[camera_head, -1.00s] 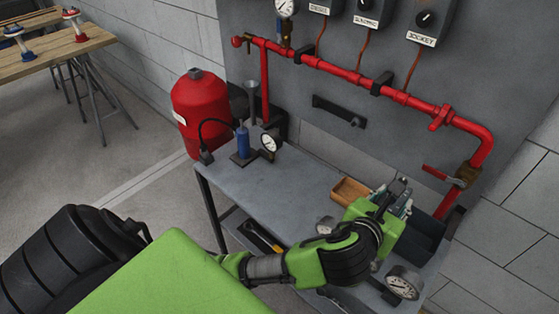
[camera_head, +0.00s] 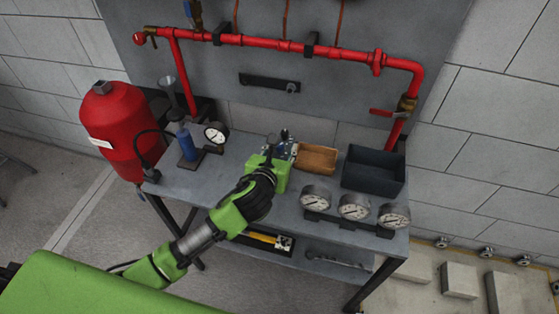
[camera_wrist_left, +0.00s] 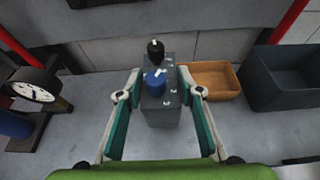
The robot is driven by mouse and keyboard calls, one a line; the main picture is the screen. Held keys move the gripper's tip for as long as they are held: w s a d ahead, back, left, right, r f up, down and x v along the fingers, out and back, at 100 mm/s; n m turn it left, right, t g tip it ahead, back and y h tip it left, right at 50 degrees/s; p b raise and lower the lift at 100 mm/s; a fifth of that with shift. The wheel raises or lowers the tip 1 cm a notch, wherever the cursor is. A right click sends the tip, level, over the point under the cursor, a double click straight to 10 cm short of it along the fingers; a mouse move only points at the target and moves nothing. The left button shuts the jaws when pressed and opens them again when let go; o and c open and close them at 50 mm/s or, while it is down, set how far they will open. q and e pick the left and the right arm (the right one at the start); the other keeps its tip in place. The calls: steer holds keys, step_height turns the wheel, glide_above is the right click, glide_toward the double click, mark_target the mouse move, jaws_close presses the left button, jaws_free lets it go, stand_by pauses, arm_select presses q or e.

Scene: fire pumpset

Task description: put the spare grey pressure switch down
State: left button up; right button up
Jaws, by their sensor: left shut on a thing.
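My left gripper (camera_head: 282,150) reaches over the grey workbench (camera_head: 222,168), left of the wooden tray. In the left wrist view its two teal-and-white fingers (camera_wrist_left: 158,92) are shut on the sides of the grey pressure switch (camera_wrist_left: 161,112). My right gripper is not in view.
The wooden tray (camera_head: 316,158) and dark bin (camera_head: 373,170) stand to the right. Several gauges (camera_head: 353,207) line the front right edge. A blue hand pump (camera_head: 187,145) with a gauge (camera_head: 215,134) stands left, near a red tank (camera_head: 116,130). Bare bench lies between pump and gripper.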

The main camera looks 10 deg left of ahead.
arm_select(q)
step_height(320, 180, down, 3)
steer(key=shift+a+f, duration=0.15)
steer(key=shift+f, duration=0.35)
steer(key=o, duration=1.4)
steer(key=shift+f, duration=0.15)
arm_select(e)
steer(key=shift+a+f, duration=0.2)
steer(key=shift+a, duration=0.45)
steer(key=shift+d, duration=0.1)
